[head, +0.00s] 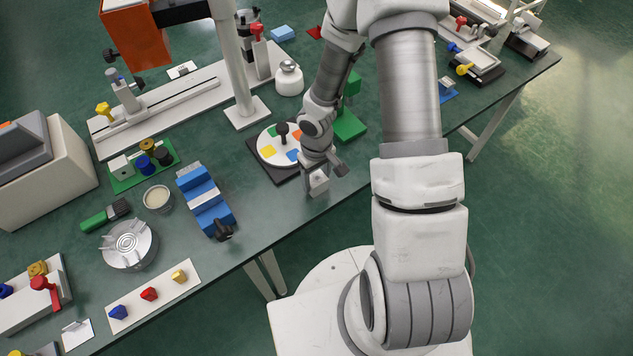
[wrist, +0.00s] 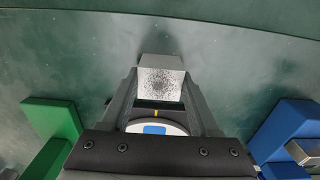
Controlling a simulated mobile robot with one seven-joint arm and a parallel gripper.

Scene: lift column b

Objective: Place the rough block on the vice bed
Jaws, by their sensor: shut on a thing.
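The rough block (head: 318,184) is a small pale grey block near the front edge of the table, right of the vice. In the wrist view its speckled face (wrist: 160,80) shows between the two fingers. My gripper (head: 322,171) is shut on it, pointing down; whether the block touches the table is hard to tell. The blue vice (head: 190,178) stands to the left, with a pale bed (head: 204,198) between its blue jaws and a dark handle at its front. Nothing shows on the bed. Part of the vice appears at the right of the wrist view (wrist: 285,125).
A round white dial with coloured patches (head: 268,152) stands just behind my gripper, and a green block (head: 349,126) behind right. A dish (head: 158,198) and a round chuck (head: 128,244) lie left of the vice. Bare tabletop separates block and vice.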

